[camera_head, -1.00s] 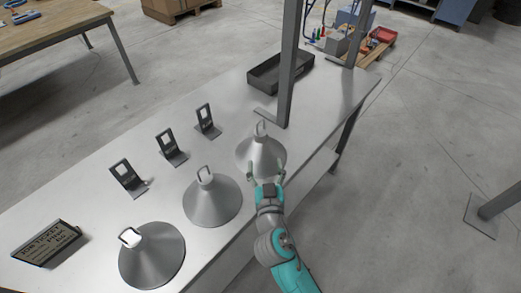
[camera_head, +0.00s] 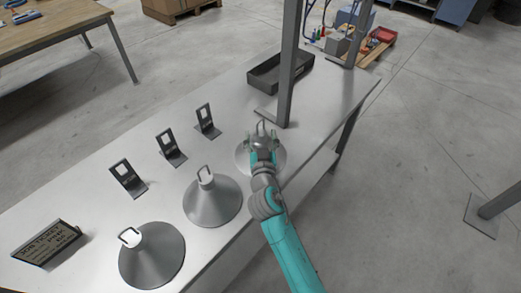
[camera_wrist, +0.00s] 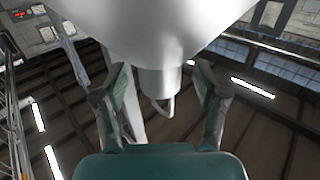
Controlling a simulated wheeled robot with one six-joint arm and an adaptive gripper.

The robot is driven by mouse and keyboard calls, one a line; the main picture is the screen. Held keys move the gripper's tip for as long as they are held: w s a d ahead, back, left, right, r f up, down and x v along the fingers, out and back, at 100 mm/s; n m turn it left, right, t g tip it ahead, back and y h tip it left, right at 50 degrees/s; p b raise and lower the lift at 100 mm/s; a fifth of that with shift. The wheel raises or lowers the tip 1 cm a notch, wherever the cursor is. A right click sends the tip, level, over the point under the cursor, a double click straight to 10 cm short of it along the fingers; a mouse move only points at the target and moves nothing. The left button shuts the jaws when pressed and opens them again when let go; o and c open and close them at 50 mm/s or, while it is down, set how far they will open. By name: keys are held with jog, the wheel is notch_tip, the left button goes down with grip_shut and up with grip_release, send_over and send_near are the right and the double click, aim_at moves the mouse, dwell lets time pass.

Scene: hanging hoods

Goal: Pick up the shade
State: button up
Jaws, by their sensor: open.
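The grey metal cone shade (camera_head: 278,161) stands upright on the bench at the right end of a row of shades. My gripper (camera_head: 262,136) is at its top, with a finger on each side, and covers much of the cone. A wire loop (camera_head: 260,126) shows just beyond my gripper. In the wrist view, the shade's cone (camera_wrist: 155,25) fills the top, and its narrow neck and loop lie between the fingers of my gripper (camera_wrist: 158,88). The fingers are apart, with gaps to the neck on both sides.
Two more cone shades, a middle one (camera_head: 213,202) and a near one (camera_head: 153,257), stand to the left. Several dark brackets (camera_head: 207,122) stand behind them. A grey post (camera_head: 289,65) rises close behind my gripper. A dark tray (camera_head: 281,71) and a sign (camera_head: 46,243) are on the bench.

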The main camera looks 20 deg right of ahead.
jog(key=shift+w+d, duration=0.15)
jog(key=shift+w, duration=0.5)
grip_shut()
jog(key=shift+r, duration=0.15)
